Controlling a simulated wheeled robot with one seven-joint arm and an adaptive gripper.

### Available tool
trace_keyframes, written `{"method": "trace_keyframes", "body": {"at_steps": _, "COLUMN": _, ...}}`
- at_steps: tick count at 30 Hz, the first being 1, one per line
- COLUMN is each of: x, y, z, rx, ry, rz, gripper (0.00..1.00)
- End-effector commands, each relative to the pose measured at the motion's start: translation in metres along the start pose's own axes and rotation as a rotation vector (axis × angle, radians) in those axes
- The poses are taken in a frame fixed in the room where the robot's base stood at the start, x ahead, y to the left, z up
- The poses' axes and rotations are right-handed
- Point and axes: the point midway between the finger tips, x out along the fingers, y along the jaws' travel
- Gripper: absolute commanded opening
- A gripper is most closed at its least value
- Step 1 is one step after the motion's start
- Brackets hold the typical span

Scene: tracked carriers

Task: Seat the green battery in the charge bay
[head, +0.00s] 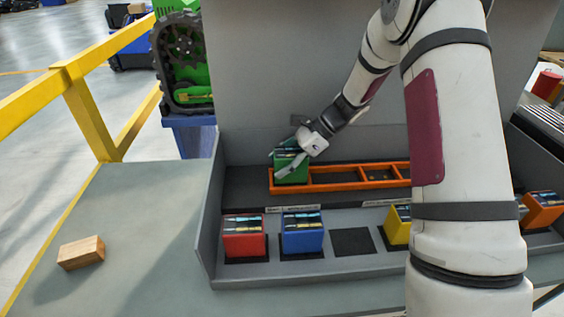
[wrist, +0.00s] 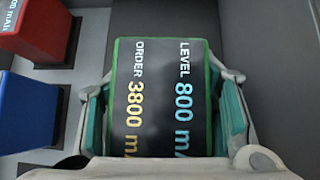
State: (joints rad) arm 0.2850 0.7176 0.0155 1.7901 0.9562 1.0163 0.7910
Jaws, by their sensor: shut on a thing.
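The green battery (head: 291,172) is at the left end of the orange charge bay frame (head: 345,185). Its dark top label, reading level 800 and order 3800, fills the middle of the wrist view (wrist: 160,110). My gripper (head: 288,160) is shut on the green battery, with one finger on each side of it. The battery looks upright over the leftmost compartment. I cannot tell whether its base is down in the compartment or just above it. The compartments to its right look empty, and my arm hides the frame's right end.
Red (head: 244,236), blue (head: 302,232) and yellow (head: 397,224) batteries stand in the front row, with an empty dark square (head: 351,241) between blue and yellow. An orange battery (head: 541,209) is at far right. A wooden block (head: 81,252) lies left, outside the grey side wall (head: 208,215).

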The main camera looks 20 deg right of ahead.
Motion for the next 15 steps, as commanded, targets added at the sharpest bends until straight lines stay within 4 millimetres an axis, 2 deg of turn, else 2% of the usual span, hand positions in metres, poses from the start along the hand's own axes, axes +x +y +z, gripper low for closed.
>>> {"method": "trace_keyframes", "body": {"at_steps": 15, "x": 0.0071, "y": -0.0008, "z": -0.0066, "rx": -0.002, "ry": -0.001, "rz": -0.001, "gripper": 0.00}}
